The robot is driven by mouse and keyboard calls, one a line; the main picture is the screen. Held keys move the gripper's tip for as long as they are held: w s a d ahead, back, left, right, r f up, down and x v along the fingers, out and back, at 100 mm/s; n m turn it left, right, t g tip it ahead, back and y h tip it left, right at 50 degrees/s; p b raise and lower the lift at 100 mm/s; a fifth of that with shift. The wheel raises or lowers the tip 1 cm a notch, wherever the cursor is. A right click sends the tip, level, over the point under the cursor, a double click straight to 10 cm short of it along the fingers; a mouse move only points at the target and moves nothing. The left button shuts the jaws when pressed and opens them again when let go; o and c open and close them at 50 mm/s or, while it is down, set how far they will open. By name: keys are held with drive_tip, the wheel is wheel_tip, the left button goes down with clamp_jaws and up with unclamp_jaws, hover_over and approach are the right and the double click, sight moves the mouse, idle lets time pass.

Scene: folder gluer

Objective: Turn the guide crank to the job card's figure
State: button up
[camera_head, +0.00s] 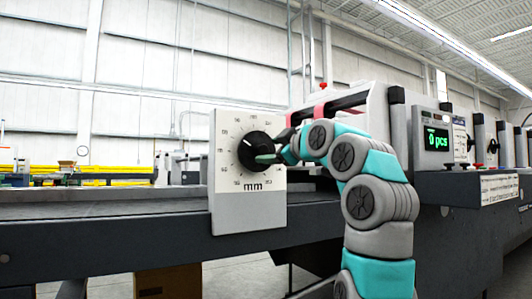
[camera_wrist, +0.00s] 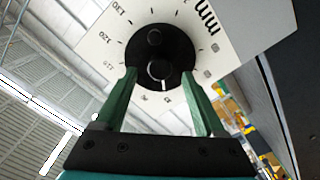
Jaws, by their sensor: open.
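The guide crank (camera_head: 258,148) is a round black knob on a white plate (camera_head: 248,212) marked "mm", with a ring of figures. The knob also shows in the wrist view (camera_wrist: 160,55), with a white pointer line and round details on its face. Figures like 130 and 120 are readable there; the exact setting I cannot tell. My gripper (camera_head: 270,158) is at the knob's lower right in the head view. In the wrist view its green fingers (camera_wrist: 160,82) are open, one on each side of the knob's near edge; contact is unclear. No job card figure is readable.
The dark machine rail (camera_head: 100,236) runs below the plate. A display (camera_head: 437,139) reads "0 pcs", with a small printed sheet (camera_head: 460,137) beside it. A white label (camera_head: 499,189) sits on the right side; its print is too small to read.

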drive_tip(key=shift+v, duration=2.1)
drive_tip(key=shift+w+d, duration=0.1)
drive_tip(key=w+d+f+m+g+h+p, duration=0.3)
drive_tip(key=f+m+g, duration=0.1)
drive_tip(key=f+m, duration=0.15)
drive_tip(key=s+d+f+m+g+h+p, duration=0.1)
drive_tip(key=s+f+m+g+p, duration=0.1)
drive_tip(key=s+f, duration=0.35)
drive_tip(key=s+d+f+m+g+h+p, duration=0.1)
drive_tip(key=s+f+m+g, duration=0.15)
drive_tip(key=f, duration=0.55)
drive_tip(key=s+d+f+m+g+h+p, duration=0.1)
drive_tip(key=s+d+f+m+g, duration=0.1)
drive_tip(key=s+f, duration=0.7)
drive_tip(key=s+d+f+m+g+h+p, duration=0.2)
drive_tip(key=s+d+f, duration=0.3)
drive_tip(key=s, duration=1.3)
drive_tip(key=s+d+f+m+g+h+p, duration=0.1)
drive_tip(key=s+d+f+g, duration=0.3)
drive_tip(key=s+f, duration=0.9)
drive_tip(key=shift+s+f+m+h+p, duration=0.2)
drive_tip(key=shift+f+m+h+p, duration=0.2)
drive_tip(key=shift+f+h+p, duration=0.15)
